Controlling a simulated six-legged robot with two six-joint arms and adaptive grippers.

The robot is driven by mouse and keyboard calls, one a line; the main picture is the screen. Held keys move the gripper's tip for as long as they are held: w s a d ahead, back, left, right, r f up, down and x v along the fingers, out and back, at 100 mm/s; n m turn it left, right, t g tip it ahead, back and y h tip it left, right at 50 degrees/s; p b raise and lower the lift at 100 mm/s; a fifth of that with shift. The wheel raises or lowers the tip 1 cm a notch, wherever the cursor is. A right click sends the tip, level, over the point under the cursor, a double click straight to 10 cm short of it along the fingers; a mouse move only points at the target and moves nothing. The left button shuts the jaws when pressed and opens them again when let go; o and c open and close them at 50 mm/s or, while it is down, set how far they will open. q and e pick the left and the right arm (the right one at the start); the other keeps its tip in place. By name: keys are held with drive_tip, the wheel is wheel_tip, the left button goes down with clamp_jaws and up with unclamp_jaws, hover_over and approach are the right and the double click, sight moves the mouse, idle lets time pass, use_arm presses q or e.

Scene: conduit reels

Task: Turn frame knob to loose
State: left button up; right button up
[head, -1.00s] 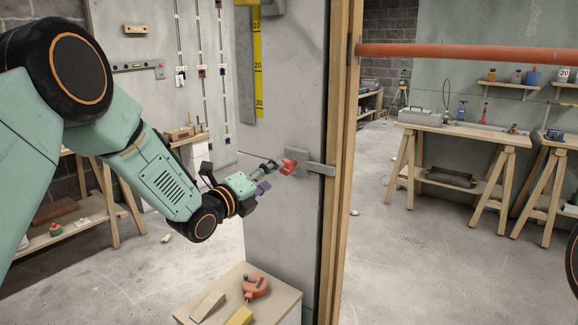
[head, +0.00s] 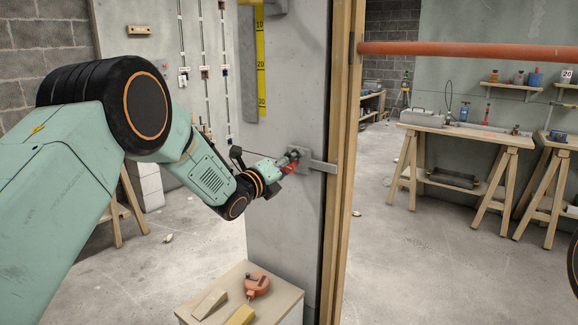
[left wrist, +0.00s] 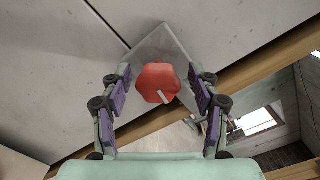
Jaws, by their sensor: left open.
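The red frame knob (left wrist: 158,83) sits on a grey plate (left wrist: 168,47) fixed to the concrete panel; a pale mark shows on its lower edge in the left wrist view. In the head view the knob (head: 290,168) is partly covered by my left gripper (head: 291,158). In the left wrist view my open left gripper (left wrist: 160,95) has one finger on each side of the knob, with a visible gap to it on both sides. The grey plate (head: 306,161) also shows in the head view, with a metal strap running right to the wooden post. My right gripper is out of view.
A wooden post (head: 341,200) stands right of the panel (head: 277,220). A low box (head: 283,305) with a red reel tool (head: 256,285) and wooden wedges stands below. A red pipe (head: 470,51) crosses at upper right.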

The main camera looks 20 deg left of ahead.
use_arm(q)
drive_tip(key=shift+a, duration=0.2)
drive_tip(key=shift+c, duration=0.4)
drive_tip(key=shift+d, duration=0.15)
drive_tip(key=shift+c, duration=1.4)
drive_tip(key=c, duration=0.8)
